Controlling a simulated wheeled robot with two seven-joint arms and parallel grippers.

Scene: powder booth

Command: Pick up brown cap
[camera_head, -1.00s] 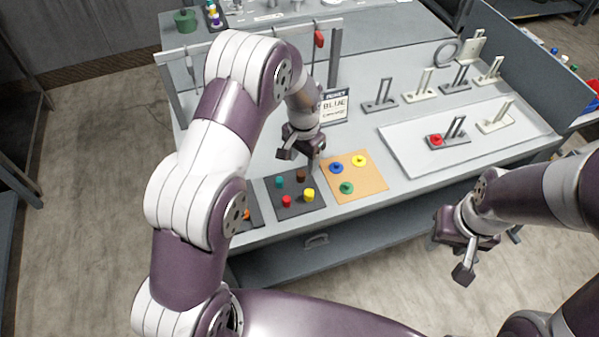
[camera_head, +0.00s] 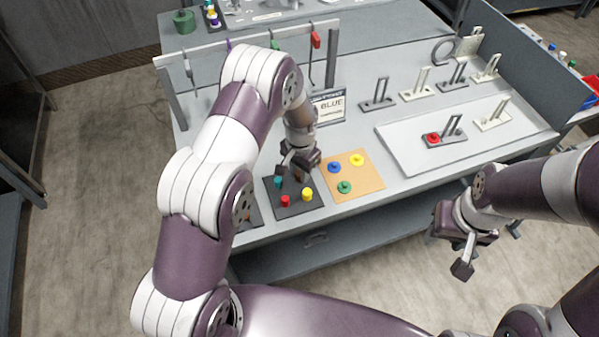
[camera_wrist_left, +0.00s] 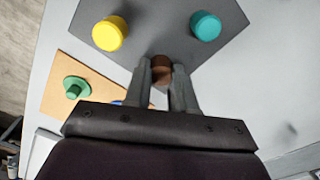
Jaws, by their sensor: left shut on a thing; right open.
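The brown cap (camera_wrist_left: 160,64) sits at the corner of the dark mat, between the fingers in the left wrist view. My left gripper (camera_wrist_left: 161,80) is shut on it, one finger on each side. In the head view my left gripper (camera_head: 292,168) is low over the dark mat (camera_head: 301,209) and hides most of the cap. My right gripper (camera_head: 465,262) is open and empty, in front of the table at the right.
The mat also carries a teal cap (camera_head: 277,182), a red cap (camera_head: 285,201) and a yellow cap (camera_head: 307,194), close to my left gripper. A tan board (camera_head: 368,187) beside it holds blue, yellow and green pieces.

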